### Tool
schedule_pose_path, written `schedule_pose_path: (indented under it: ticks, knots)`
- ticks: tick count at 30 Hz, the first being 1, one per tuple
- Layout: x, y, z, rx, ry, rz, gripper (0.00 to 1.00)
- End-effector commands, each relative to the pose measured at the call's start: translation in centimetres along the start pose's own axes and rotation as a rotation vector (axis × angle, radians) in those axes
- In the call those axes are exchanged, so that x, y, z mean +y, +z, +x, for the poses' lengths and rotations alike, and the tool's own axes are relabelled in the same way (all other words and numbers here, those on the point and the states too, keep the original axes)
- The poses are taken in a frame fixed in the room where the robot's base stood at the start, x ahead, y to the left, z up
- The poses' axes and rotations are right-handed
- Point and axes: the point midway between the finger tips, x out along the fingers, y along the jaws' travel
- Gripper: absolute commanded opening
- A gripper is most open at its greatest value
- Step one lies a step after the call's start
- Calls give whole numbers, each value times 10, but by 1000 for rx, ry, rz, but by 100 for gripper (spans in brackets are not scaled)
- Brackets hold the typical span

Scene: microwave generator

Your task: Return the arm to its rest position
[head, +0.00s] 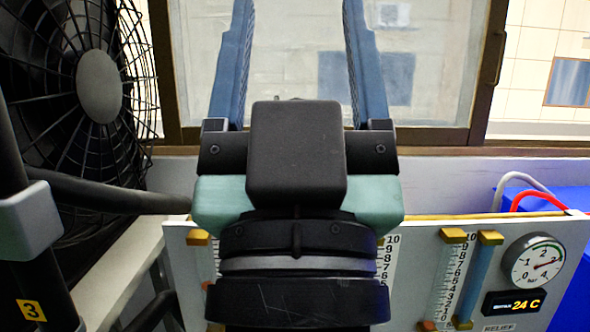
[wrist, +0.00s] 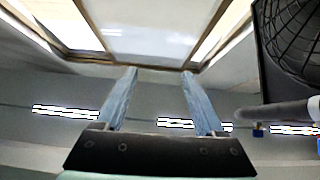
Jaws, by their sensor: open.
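My gripper (head: 298,60) is in the middle of the head view, its two blue fingers pointing up and well apart. Nothing is between the fingers. In the wrist view my gripper (wrist: 160,85) also shows open and empty, with the ceiling and a window frame behind it. The gripper's dark body and teal housing hide the middle of the white gauge panel (head: 520,312) in the head view.
A black fan (head: 99,87) stands at the left and shows at the upper right in the wrist view (wrist: 296,45). A window (head: 430,60) is behind the gripper. The panel carries a round pressure gauge (head: 533,262) and a 24 C display (head: 513,303). A blue box (head: 575,205) is at the right.

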Motion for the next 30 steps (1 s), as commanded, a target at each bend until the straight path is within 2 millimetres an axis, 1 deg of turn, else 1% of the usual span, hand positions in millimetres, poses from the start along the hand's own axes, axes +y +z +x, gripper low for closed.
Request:
schedule_pose_path:
  ticks: [1,2,3,8,11,24,30]
  knots:
    - [-2,-26,2,43,-7,23,71]
    - [-2,-33,10,40,-8,28,71]
    - [-1,-38,19,31,-7,25,71]
    - [-1,-61,44,29,-7,23,71]
    - [-1,-80,63,28,-7,22,71]
    - [0,-176,160,28,-8,21,71]
    - [1,-217,200,27,-8,22,71]
